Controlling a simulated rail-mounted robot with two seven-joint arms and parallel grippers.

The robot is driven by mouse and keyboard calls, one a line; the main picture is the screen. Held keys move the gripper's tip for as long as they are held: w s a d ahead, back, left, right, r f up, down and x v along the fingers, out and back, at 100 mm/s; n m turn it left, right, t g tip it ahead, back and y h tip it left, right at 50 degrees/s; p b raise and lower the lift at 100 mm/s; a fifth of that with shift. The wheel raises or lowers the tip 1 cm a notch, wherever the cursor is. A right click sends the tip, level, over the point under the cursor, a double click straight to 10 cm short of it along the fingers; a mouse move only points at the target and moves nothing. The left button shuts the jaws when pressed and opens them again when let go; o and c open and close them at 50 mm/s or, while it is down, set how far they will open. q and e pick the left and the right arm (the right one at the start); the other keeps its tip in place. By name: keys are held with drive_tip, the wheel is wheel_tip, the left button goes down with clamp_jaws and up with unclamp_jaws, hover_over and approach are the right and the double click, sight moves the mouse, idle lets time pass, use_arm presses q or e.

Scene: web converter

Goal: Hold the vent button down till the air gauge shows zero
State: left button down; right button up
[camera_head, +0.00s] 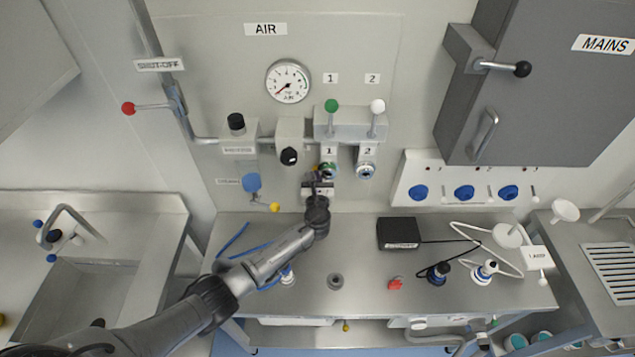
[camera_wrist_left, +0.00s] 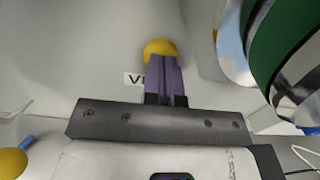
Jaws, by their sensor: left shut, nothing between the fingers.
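The vent button is a round yellow knob (camera_wrist_left: 159,47) on the grey panel in the left wrist view. A label beginning with "V" sits beside it, partly hidden. My left gripper (camera_wrist_left: 166,62) is shut and empty, with its fingertips overlapping the button's lower edge; I cannot tell whether they press it. In the head view my left gripper (camera_head: 318,176) is at the panel below the label "1" and hides most of the button. The air gauge (camera_head: 288,82) is a round white dial under the AIR sign. Its red needle points to the lower left; the exact reading is too small to tell.
A green-banded coupling (camera_wrist_left: 285,50) is close to the right of the fingers in the wrist view. A black knob (camera_head: 289,156) and a blue bowl with a yellow-tipped lever (camera_head: 275,207) are left of the gripper. Green and white levers (camera_head: 377,106) stand above.

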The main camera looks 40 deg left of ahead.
use_arm(q)
drive_tip(key=shift+a, duration=0.25)
idle(0.4)
drive_tip(key=p+v, duration=0.1)
drive_tip(key=v, duration=1.3)
drive_tip(key=shift+d, duration=0.2)
